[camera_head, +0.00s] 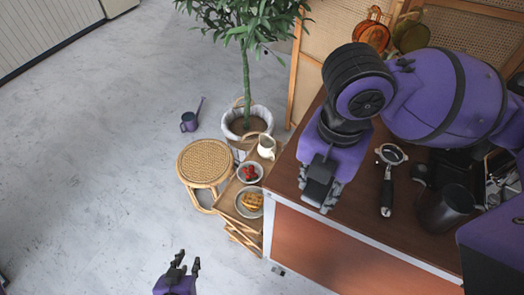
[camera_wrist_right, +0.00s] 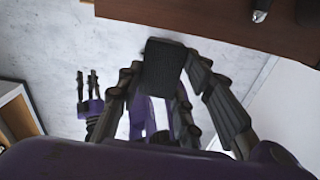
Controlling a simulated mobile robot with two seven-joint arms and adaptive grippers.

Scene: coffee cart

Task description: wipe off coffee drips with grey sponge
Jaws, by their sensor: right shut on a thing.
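My right gripper (camera_head: 320,197) is over the left end of the brown wooden counter top (camera_head: 350,222), near its front edge. It is shut on a dark grey block, the grey sponge (camera_wrist_right: 164,66), which sits between its fingers in the right wrist view. In the head view the sponge (camera_head: 318,184) shows as a dark shape at the fingers. I cannot tell whether it touches the counter. My left gripper (camera_head: 184,263) is open and empty over the floor at the bottom; it also shows in the right wrist view (camera_wrist_right: 87,82). I cannot make out coffee drips.
A portafilter (camera_head: 387,180) lies on the counter right of my right gripper, with a dark pitcher (camera_head: 446,209) further right. Left of the cart stand a tray stand with bowls (camera_head: 249,172), a woven stool (camera_head: 203,162) and a potted plant (camera_head: 247,122).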

